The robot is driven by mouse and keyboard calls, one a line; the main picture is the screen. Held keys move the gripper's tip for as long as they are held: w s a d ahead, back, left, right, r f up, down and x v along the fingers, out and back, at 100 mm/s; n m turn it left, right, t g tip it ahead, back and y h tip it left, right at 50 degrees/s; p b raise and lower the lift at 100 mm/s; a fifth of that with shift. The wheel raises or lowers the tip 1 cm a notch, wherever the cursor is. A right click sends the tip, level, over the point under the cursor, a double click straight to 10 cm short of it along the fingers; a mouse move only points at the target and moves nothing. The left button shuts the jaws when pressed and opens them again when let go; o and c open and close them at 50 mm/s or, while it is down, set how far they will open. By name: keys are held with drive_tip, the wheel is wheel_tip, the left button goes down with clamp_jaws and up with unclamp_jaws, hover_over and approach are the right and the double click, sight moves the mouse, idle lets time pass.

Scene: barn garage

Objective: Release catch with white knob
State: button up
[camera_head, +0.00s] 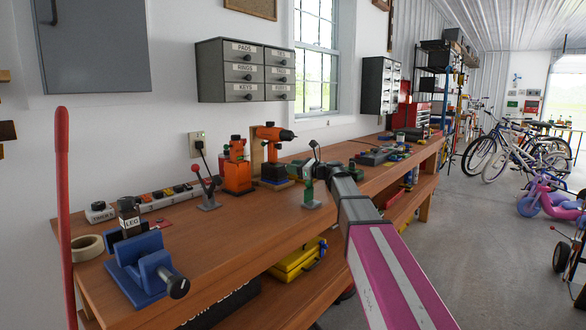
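A small green catch (309,189) on a grey base stands on the wooden workbench, near the bench's middle. A thin lever with a small knob (313,144) rises just above it; the knob is too small for me to be sure of its colour. My gripper (304,168) is at the end of my arm, right at the upper part of this catch, and overlaps it in the picture. I cannot tell whether it touches the catch or whether its fingers are open. Another catch with a red lever (207,188) stands upright to the left, apart from my gripper.
Labelled drawers (244,70) hang above. Bicycles (515,150) stand right.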

drive_tip(key=shift+o, duration=1)
drive_tip(key=v, duration=1)
drive_tip(key=shift+s+d, duration=0.15)
drive_tip(key=shift+d, duration=0.2)
drive_tip(key=shift+d, duration=0.1)
